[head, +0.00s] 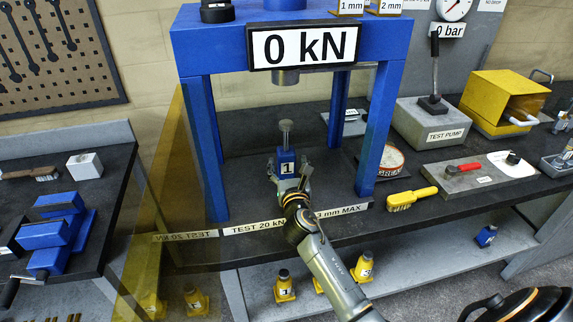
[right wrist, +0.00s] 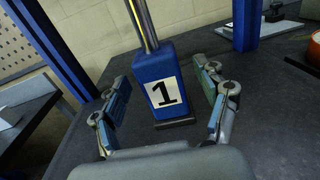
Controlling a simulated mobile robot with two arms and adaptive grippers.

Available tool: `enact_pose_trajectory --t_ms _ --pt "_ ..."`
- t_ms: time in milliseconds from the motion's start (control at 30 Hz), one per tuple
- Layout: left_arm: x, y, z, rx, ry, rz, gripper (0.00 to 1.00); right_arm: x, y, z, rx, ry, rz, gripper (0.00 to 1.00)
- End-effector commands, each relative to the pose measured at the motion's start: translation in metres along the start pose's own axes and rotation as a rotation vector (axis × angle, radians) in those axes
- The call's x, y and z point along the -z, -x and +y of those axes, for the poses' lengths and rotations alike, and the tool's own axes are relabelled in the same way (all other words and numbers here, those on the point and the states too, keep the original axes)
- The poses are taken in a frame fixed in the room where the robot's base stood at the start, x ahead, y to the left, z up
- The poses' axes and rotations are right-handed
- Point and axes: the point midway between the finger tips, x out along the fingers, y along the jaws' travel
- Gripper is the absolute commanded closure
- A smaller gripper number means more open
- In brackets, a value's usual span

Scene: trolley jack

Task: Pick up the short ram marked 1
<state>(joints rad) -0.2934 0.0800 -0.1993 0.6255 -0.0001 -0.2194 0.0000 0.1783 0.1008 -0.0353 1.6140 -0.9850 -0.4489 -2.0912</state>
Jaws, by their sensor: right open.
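The blue ram marked 1 (head: 286,163) stands upright on the dark bench inside the blue press frame, its metal rod raised below the press head. It also shows in the right wrist view (right wrist: 158,88), with its white label facing the camera and a dark foot below. My right gripper (head: 290,180) reaches in from the front. Its fingers are open, one on each side of the ram in the right wrist view (right wrist: 165,92), with visible gaps on both sides. How deep the ram sits between the fingers is hard to tell. My left gripper is not in view.
The press posts (head: 380,130) stand on both sides, and a yellow see-through guard (head: 165,190) is at left. A round tin (head: 391,161) and yellow brush (head: 411,198) lie to the right. Several yellow jacks (head: 284,286) and a small blue block (head: 487,236) are below.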

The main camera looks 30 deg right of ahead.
Motion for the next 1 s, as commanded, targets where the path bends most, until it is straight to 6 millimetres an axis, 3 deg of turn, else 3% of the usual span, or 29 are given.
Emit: enact_pose_trajectory --t_ms 200,500,867,1000 --pt "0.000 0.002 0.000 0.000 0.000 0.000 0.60 -0.001 -0.028 0.001 0.001 0.000 -0.001 0.26" --pt "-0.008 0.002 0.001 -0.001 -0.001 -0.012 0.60 0.000 -0.032 0.001 0.000 0.001 0.000 0.26" --pt "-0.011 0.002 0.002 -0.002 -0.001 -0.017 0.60 0.000 -0.032 0.001 0.000 0.001 0.000 0.98" --pt "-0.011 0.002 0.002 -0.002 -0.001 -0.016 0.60 -0.004 -0.033 0.001 -0.001 0.001 -0.007 1.00"
